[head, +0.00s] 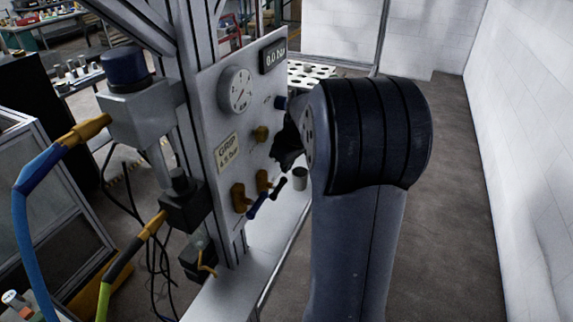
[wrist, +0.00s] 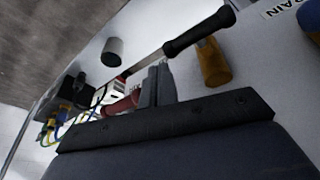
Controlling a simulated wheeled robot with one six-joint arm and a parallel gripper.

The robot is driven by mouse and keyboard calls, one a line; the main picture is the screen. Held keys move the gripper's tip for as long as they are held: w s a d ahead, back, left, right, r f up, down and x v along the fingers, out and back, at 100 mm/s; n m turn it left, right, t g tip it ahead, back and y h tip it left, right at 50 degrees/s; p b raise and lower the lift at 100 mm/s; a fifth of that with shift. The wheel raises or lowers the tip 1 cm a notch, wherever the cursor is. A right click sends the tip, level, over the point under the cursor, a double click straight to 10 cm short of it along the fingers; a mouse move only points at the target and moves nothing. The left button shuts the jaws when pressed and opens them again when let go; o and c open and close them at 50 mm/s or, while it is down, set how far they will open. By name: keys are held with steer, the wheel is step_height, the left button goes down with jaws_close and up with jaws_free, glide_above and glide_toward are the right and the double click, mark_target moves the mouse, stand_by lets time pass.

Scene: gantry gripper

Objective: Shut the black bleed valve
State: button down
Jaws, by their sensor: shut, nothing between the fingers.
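The black bleed valve's handle (head: 277,187) is on the lower part of the upright panel, beside its brass body (head: 263,181). In the wrist view the black grip (wrist: 200,30) slants across the top, and a thin metal bar runs from it down-left behind my fingertips. My gripper (wrist: 158,84) is shut and empty, with its fingers close to that bar; I cannot tell if they touch it. In the head view my dark gripper (head: 287,150) is in front of the panel, above the black handle, partly hidden by my arm.
A blue-handled valve (head: 257,205) is just left of the black one. A brass knob (head: 261,134), a gauge (head: 236,90) and a display (head: 272,56) reading 0.0 bar are higher on the panel. Open floor lies at right.

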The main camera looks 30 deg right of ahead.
steer(key=b+v, duration=0.1)
steer(key=v, duration=0.9)
steer(key=shift+a+r, duration=0.2)
steer(key=shift+f, duration=0.1)
steer(key=x, duration=1.1)
steer(key=shift+s+p, duration=0.1)
steer(key=shift+p, duration=0.2)
